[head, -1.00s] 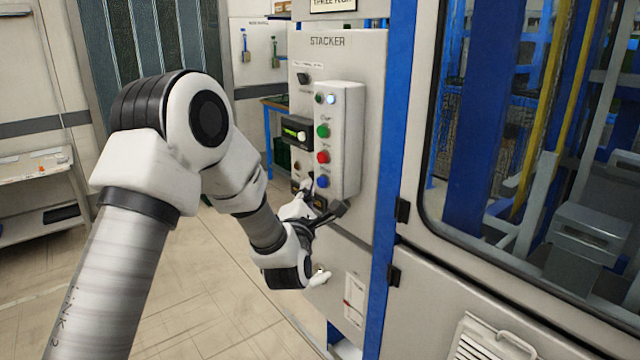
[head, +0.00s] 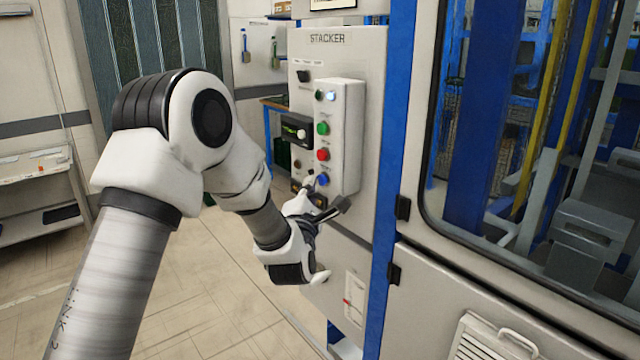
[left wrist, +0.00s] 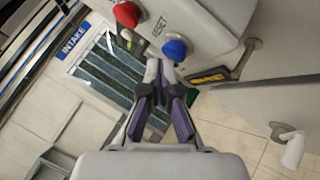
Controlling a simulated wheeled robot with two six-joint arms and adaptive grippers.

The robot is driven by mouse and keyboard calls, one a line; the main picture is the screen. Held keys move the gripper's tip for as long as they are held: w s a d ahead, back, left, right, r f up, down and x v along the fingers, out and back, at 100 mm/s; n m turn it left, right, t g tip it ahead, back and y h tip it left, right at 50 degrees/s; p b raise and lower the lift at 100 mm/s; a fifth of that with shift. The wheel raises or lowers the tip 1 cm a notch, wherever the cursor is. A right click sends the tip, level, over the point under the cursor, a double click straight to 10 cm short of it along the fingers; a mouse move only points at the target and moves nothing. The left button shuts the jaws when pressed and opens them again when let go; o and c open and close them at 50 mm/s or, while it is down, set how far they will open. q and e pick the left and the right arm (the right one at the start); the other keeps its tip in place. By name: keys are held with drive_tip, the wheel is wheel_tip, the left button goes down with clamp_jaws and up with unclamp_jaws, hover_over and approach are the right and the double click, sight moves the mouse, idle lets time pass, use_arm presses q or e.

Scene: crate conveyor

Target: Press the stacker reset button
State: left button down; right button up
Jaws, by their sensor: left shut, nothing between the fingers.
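The stacker panel (head: 370,120) carries a raised white button box (head: 346,140). On the box are a green button (head: 323,128), a red button (head: 322,154) and, lowest, a blue button (head: 322,179). In the left wrist view the blue button (left wrist: 175,49) sits beside a label reading RESET (left wrist: 158,27), with the red button (left wrist: 127,14) to its left. My left gripper (head: 310,183) is shut and empty, its tips just beside and below the blue button. In the left wrist view the tips (left wrist: 160,66) almost reach it; I cannot tell whether they touch. My right gripper is not in view.
A small display (head: 297,131) and dark knobs sit left of the button box. A blue post (head: 393,150) and a windowed machine enclosure (head: 540,150) stand to the right. A shelf unit (head: 35,190) stands at the far left. The floor (head: 190,300) between is clear.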

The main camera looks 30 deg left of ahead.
use_arm(q)
drive_tip(key=shift+w+d, duration=0.15)
drive_tip(key=shift+w, duration=0.25)
idle(0.7)
drive_tip(key=shift+s+b, duration=0.15)
drive_tip(key=shift+b, duration=0.25)
drive_tip(key=shift+s+a+b, duration=0.3)
drive_tip(key=shift+s, duration=0.35)
drive_tip(key=s, duration=0.1)
drive_tip(key=s+a+b, duration=0.1)
drive_tip(key=s, duration=0.1)
drive_tip(key=s+a, duration=0.1)
drive_tip(key=shift+s+b, duration=0.3)
idle(0.5)
